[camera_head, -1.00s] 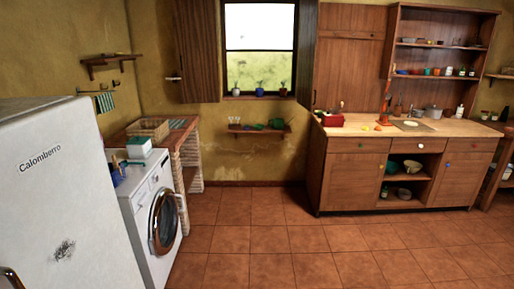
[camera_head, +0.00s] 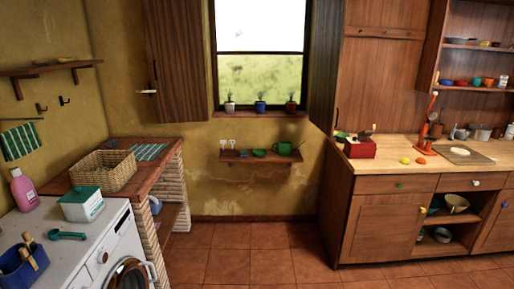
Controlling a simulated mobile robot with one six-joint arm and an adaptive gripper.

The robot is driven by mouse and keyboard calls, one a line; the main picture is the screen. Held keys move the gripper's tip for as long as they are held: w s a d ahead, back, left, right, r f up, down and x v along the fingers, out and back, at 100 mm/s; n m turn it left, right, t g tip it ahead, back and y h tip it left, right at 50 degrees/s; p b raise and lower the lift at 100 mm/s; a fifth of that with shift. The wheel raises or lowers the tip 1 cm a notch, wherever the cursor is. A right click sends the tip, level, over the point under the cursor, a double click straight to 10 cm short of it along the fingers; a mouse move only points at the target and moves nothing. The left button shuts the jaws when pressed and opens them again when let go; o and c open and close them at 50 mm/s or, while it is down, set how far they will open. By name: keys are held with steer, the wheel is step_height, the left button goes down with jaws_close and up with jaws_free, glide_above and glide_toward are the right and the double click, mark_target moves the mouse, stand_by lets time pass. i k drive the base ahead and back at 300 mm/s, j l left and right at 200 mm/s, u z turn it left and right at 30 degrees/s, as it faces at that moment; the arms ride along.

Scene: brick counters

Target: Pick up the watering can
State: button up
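A small green vessel (camera_head: 285,148), which looks like the watering can, stands at the right end of a small wooden wall shelf (camera_head: 235,155) below the window. Its fine shape is too small to tell. A green bowl (camera_head: 259,152) sits to its left on the same shelf, and a small dark blue thing (camera_head: 243,153) is left of that. My gripper is not in view.
A brick counter with a wicker basket (camera_head: 103,170) and a washing machine (camera_head: 100,245) stand on the left. A wooden cabinet (camera_head: 383,222) stands on the right. The tiled floor (camera_head: 250,262) between them is clear. Potted plants (camera_head: 261,106) line the windowsill.

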mark_target(285, 149)
steer(key=i, duration=1.55)
steer(key=i+j, duration=0.1)
steer(key=i, duration=1.45)
steer(key=i+z, duration=0.1)
steer(key=i, duration=1.45)
